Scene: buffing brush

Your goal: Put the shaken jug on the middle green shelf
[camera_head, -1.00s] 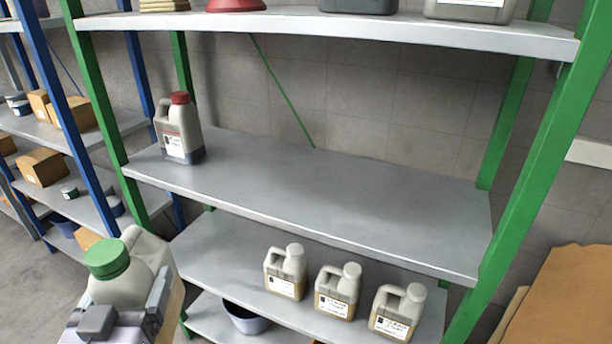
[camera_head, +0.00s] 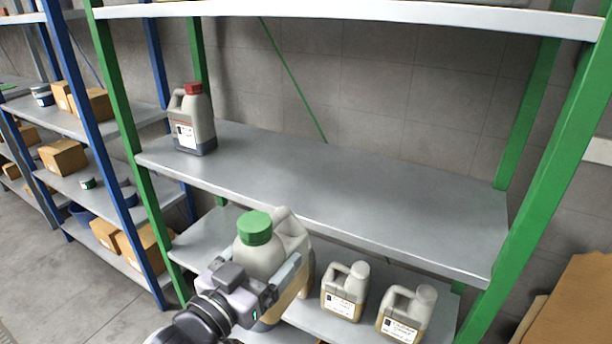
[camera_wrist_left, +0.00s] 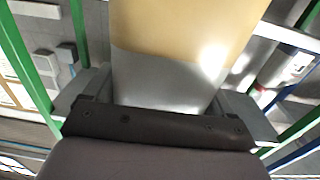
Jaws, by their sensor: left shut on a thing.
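The jug with a green cap (camera_head: 256,228) is held upright in my left gripper (camera_head: 272,284), in front of the green shelf's lower boards. In the left wrist view the jug's body (camera_wrist_left: 180,55) fills the space between the two fingers (camera_wrist_left: 168,112); its upper part is light tan and its lower part grey. The middle green shelf board (camera_head: 340,185) is grey and mostly bare. The jug's cap is a little below that board's front edge in the picture. My right gripper is not in view.
A red-capped jug (camera_head: 194,122) stands at the left end of the middle board. Light-capped jugs (camera_head: 345,292) (camera_head: 405,314) stand on the lower board. Green posts (camera_head: 545,200) bound the right side. A blue rack with boxes (camera_head: 63,157) stands at left.

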